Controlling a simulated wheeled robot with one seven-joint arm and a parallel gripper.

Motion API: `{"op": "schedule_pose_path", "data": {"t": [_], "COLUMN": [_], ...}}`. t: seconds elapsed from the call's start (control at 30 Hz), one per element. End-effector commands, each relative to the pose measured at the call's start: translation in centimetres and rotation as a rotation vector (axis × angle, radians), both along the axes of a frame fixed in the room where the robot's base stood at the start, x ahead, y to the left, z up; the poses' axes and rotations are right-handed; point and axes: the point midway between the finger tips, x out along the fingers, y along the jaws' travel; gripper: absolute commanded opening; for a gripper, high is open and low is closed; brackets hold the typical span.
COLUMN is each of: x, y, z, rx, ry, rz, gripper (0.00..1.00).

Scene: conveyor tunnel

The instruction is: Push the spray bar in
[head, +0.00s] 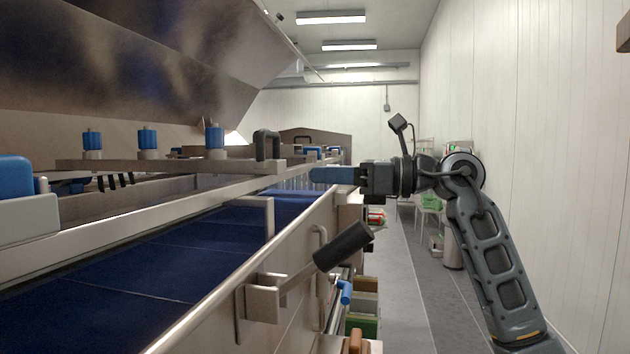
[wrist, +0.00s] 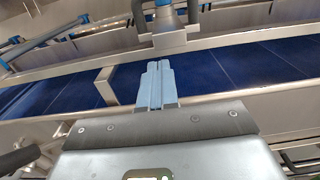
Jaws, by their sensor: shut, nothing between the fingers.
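A flat metal bar (head: 185,165), which looks like the spray bar, lies across the conveyor frame. It carries blue-topped fittings (head: 147,139) and a black handle (head: 267,145) near its right end. In the wrist view its metal end (wrist: 170,42) is just beyond my fingertips, with a blue fitting and dark handle parts above. My gripper (head: 318,174) is shut and empty, its blue fingers pointing left, a little right of the bar's end. In the wrist view the closed fingers (wrist: 157,70) point up toward the bar; a small gap seems to remain, but contact is hard to judge.
The blue conveyor belt (head: 160,255) runs below inside metal side walls. A black-gripped lever (head: 342,246) sticks out from the near wall. A sloping metal hood (head: 150,60) hangs above left. The grey aisle floor (head: 400,290) is open on the right.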

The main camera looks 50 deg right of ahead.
Motion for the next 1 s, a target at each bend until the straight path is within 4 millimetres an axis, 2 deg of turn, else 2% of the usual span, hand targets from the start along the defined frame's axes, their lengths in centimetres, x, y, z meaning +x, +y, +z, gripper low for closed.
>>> {"op": "schedule_pose_path", "data": {"t": [0.3, 0.5, 0.67, 1.0], "x": [-4.8, -7.0, -7.6, -7.4], "y": [-2.1, -3.1, -3.3, -2.9], "z": [-0.3, -0.2, -0.1, -0.2], "rx": [0.000, 0.001, 0.001, 0.015], "ry": [0.000, 0.000, 0.000, -0.005], "rz": [-0.003, -0.002, 0.000, 0.011], "gripper": [0.00, 0.00, 0.00, 0.00]}}
